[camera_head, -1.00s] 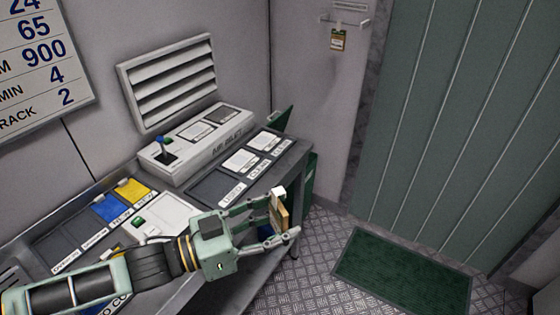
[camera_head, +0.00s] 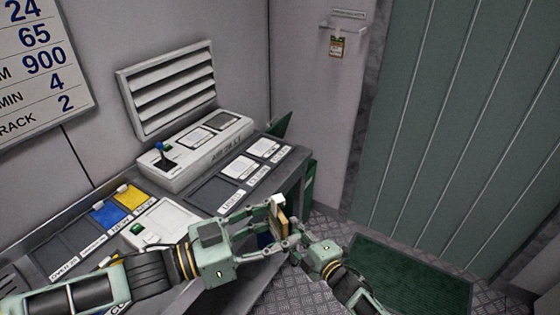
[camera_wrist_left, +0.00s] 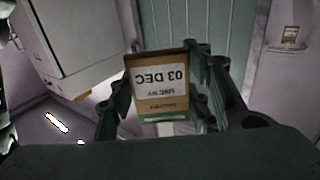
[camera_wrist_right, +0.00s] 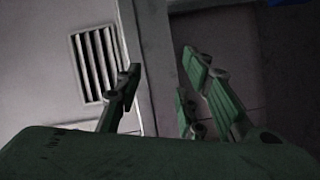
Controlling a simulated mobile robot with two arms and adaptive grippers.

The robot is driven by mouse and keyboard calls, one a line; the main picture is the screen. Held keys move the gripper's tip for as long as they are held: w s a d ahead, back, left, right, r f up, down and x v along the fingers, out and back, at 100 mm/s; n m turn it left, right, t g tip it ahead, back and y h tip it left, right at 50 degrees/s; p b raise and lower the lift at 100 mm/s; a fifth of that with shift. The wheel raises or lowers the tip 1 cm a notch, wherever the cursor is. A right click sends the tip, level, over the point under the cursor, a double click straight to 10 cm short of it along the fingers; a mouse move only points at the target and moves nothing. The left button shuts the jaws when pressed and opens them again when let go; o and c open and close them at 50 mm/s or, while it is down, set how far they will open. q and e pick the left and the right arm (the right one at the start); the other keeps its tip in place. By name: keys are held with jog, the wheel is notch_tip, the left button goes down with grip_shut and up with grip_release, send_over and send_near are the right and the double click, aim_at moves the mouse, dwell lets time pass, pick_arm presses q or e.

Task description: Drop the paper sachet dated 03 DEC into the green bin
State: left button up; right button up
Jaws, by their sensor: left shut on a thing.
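The paper sachet (camera_head: 281,222) is brown with a white label. In the left wrist view the sachet (camera_wrist_left: 160,85) reads 03 DEC, upside down. My left gripper (camera_head: 276,226) is shut on it and holds it in the air off the table's right end. My right gripper (camera_head: 292,250) is just right of and below the sachet; I cannot tell if they touch. In the right wrist view my right gripper (camera_wrist_right: 165,95) has its fingers apart with nothing between them. A green bin (camera_head: 309,184) shows partly past the table's right end; its opening is hidden.
The table (camera_head: 190,205) holds a grey control box (camera_head: 195,150) with a lever, labelled dark trays with white cards, and blue and yellow pads. Another small packet (camera_head: 337,46) hangs on the far wall. A green mat (camera_head: 410,275) lies on the floor.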

jog(key=a+r+n+g+y, duration=0.25)
jog(key=a+r+n, duration=0.2)
jog(key=r, duration=0.35)
jog(key=a+r+n+g+y, duration=0.1)
jog(key=a+r+n+y, duration=0.2)
jog(key=r+n, duration=0.35)
jog(key=a+r+n+g+y, duration=0.1)
jog(key=a+r+n+y, duration=0.25)
jog(key=r, duration=0.55)
jog(key=s+a+r+n+g, duration=0.45)
jog(key=r+n+g, duration=0.25)
jog(key=n, duration=0.3)
jog(key=s+a+r+n+g, duration=0.3)
jog(key=s+r+n+g, duration=0.3)
jog(key=r+n, duration=0.25)
jog(key=s+r+n+g+h, duration=0.25)
jog(key=s+n+h, duration=0.3)
jog(key=n, duration=0.35)
jog(key=r+n+t+h, duration=0.1)
jog(key=n+t+h, duration=0.5)
jog(key=n+h, duration=0.75)
send_over(280, 214)
jog(key=shift+s+a, duration=0.15)
jog(key=f, duration=1.1)
jog(key=shift+d+f, duration=0.2)
jog(key=shift+f, duration=0.2)
jog(key=shift+c, duration=0.4)
